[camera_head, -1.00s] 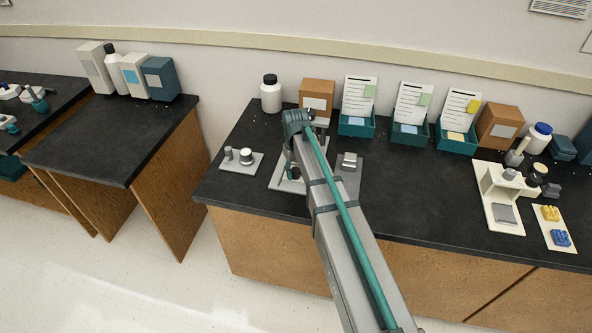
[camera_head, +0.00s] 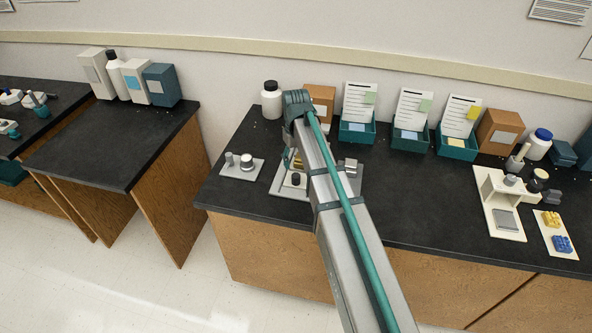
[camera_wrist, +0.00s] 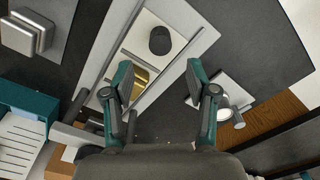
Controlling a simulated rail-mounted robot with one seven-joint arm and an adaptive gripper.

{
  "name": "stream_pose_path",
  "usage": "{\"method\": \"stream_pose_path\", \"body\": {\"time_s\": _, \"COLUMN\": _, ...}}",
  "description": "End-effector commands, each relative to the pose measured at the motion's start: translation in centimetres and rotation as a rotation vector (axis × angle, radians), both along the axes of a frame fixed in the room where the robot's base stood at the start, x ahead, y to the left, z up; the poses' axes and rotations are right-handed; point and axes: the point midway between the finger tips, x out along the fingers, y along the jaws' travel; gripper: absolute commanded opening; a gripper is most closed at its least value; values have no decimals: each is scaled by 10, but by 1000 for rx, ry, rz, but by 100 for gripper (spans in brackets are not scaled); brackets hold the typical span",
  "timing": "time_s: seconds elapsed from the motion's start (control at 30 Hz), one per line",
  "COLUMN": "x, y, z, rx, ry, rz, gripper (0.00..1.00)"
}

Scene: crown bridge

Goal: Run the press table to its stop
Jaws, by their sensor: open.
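The press stands on a pale base plate (camera_head: 283,188), partly behind my arm in the head view. A black knob (camera_head: 297,179) and a brass-coloured part (camera_head: 297,160) show on it. In the wrist view the pale plate (camera_wrist: 180,18) runs diagonally, with the black round knob (camera_wrist: 160,40) upright on it and the brass part (camera_wrist: 143,78) below. My gripper (camera_wrist: 160,88) is open and empty, its teal fingers apart. The left finger overlaps the brass part in the picture; I cannot tell whether they touch. The right finger is over the dark bench top.
A small plate with two metal cylinders (camera_head: 247,160) lies left of the press; a grey block fixture (camera_head: 350,165) stands to its right. A white bottle (camera_head: 271,99) and brown box (camera_head: 321,101) stand behind. Teal trays (camera_head: 358,132) line the back. The bench front is clear.

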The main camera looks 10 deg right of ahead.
Motion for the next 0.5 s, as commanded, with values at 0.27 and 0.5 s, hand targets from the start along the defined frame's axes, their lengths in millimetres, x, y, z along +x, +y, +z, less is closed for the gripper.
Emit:
{"method": "stream_pose_path", "body": {"time_s": 0.27, "x": 0, "y": 0, "z": 31, "rx": 0, "ry": 0, "rz": 0, "gripper": 57}}
{"method": "stream_pose_path", "body": {"time_s": 0.5, "x": 0, "y": 0, "z": 34, "rx": 0, "ry": 1, "rz": 0, "gripper": 57}}
